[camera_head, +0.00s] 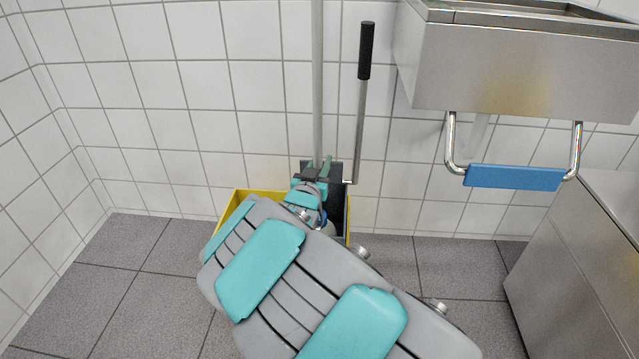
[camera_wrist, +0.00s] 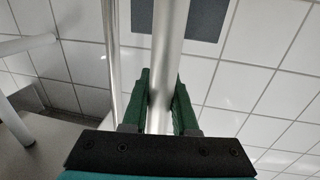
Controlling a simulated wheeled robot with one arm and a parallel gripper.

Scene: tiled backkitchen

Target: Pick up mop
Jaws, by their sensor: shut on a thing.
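The mop shows as a long pale metal pole (camera_head: 317,75) standing upright in front of the tiled wall in the head view. Its lower end is hidden behind my arm and the yellow bucket. My gripper (camera_head: 318,172) is at the pole just above the bucket, shut on it. In the wrist view the mop pole (camera_wrist: 169,55) runs between the two green fingers of my gripper (camera_wrist: 160,105), one on each side. The mop head is hidden.
A yellow bucket (camera_head: 240,194) stands against the wall, with a black-gripped lever (camera_head: 366,50) rising at its right. A steel sink (camera_head: 515,65) with a blue knee bar (camera_head: 514,177) hangs at right. A steel cabinet (camera_head: 585,265) stands below right. Floor at left is clear.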

